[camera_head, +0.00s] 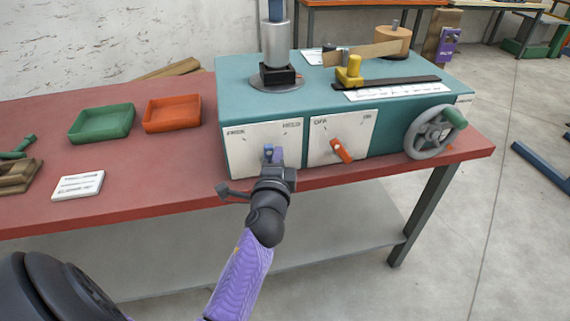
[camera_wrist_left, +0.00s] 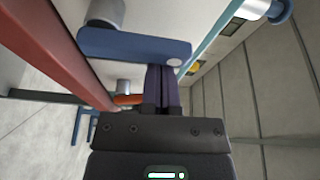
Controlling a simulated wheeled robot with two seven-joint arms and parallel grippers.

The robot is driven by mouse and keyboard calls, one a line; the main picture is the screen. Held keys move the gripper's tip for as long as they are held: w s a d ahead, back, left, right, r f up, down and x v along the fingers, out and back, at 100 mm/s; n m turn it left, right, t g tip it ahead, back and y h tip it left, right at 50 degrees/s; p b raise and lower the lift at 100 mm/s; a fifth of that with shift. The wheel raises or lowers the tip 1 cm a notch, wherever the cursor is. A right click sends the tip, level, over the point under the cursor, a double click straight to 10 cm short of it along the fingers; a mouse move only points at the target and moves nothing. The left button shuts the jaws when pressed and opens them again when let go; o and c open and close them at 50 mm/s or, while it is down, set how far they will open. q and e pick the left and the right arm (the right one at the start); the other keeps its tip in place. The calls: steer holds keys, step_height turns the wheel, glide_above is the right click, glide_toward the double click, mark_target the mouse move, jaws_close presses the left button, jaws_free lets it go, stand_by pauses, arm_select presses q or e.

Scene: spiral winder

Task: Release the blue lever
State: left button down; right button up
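The blue lever (camera_head: 268,152) is on the white front panel marked FREE and HELD (camera_head: 243,137) of the teal machine. In the left wrist view the lever (camera_wrist_left: 130,46) is a flat bar lying across the picture. My left gripper (camera_head: 275,155) is at the lever, in front of that panel. In the left wrist view its two fingers (camera_wrist_left: 162,82) are close together, and their tips end at the lever's lower edge near its right end. Nothing shows between them. I cannot tell whether they touch the lever. My right gripper is not in view.
An orange lever (camera_head: 341,150) sits on the OFF/ON panel just right, and a handwheel (camera_head: 433,132) is farther right. Green (camera_head: 102,123) and orange (camera_head: 172,114) trays and a white card (camera_head: 78,185) lie on the red table left.

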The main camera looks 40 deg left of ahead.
arm_select(q)
steer(key=n+b, duration=0.1)
steer(key=s+a+n+y+b, duration=0.1)
steer(key=n, duration=0.1)
steer(key=shift+s+n+t, duration=0.1)
steer(key=shift+n+t, duration=0.2)
steer(key=shift+t, duration=0.1)
steer(key=shift+s+a+n, duration=0.1)
steer(key=shift+s+n, duration=0.05)
steer(key=shift+n, duration=0.15)
steer(key=shift+s+a+r, duration=0.15)
steer(key=shift+s+a, duration=0.15)
steer(key=shift+s, duration=0.05)
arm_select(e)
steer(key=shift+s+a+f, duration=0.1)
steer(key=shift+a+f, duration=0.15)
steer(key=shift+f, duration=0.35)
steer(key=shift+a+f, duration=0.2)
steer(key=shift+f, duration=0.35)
arm_select(q)
steer(key=shift+a, duration=0.1)
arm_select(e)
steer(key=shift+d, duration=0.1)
arm_select(q)
steer(key=shift+s, duration=0.1)
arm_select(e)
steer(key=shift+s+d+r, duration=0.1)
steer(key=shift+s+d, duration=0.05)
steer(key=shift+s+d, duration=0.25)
